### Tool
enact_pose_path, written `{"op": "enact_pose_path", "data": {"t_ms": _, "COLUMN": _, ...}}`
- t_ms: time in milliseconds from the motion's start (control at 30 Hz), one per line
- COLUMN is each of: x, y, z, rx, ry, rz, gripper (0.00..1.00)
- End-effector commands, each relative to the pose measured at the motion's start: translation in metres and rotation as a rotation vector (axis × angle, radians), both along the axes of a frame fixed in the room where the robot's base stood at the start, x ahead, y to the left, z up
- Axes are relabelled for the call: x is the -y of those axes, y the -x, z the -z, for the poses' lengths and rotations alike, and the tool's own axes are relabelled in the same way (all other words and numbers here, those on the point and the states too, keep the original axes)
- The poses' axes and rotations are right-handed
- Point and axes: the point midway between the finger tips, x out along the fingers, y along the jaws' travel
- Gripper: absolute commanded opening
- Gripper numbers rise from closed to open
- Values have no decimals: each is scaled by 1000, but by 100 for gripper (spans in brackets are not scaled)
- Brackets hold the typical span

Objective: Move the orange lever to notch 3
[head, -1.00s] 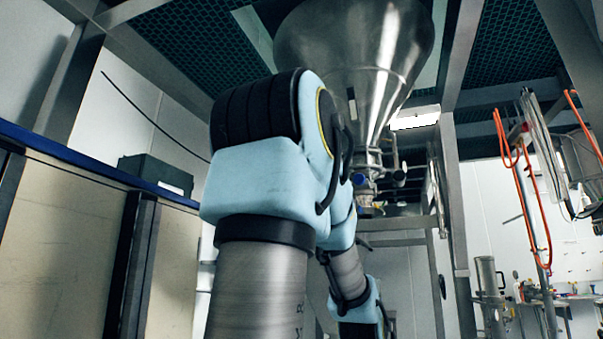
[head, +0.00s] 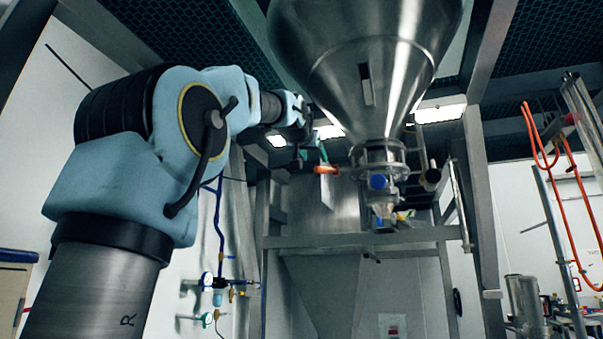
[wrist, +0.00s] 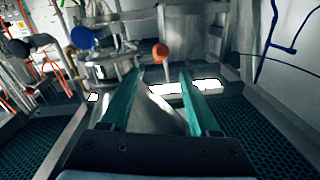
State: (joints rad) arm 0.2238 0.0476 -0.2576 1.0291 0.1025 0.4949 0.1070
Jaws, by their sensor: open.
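The orange lever (head: 325,169) sticks out to the left of the valve fittings under the steel hopper in the head view. In the wrist view its round orange end (wrist: 160,52) shows just past the fingertips, in line with the gap between them. My gripper (wrist: 161,73) is open, with two green fingers apart and nothing held between them. In the head view my gripper (head: 312,154) is beside the lever's left end. I cannot tell whether it touches the lever. The notches are too small to make out.
The steel hopper (head: 365,50) hangs above the valve, which has a blue cap (head: 378,182); a blue cap also shows in the wrist view (wrist: 82,38). A metal frame (head: 350,240) stands below. Orange hoses (head: 530,140) hang at the right.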

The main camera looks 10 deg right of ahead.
Motion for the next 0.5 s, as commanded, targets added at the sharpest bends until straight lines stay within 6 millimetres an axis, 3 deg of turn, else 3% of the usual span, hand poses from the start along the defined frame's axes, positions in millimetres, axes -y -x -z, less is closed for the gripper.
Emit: {"op": "enact_pose_path", "data": {"t_ms": 500, "x": 35, "y": -76, "z": -3, "rx": -3, "ry": 0, "rz": 0, "gripper": 62}}
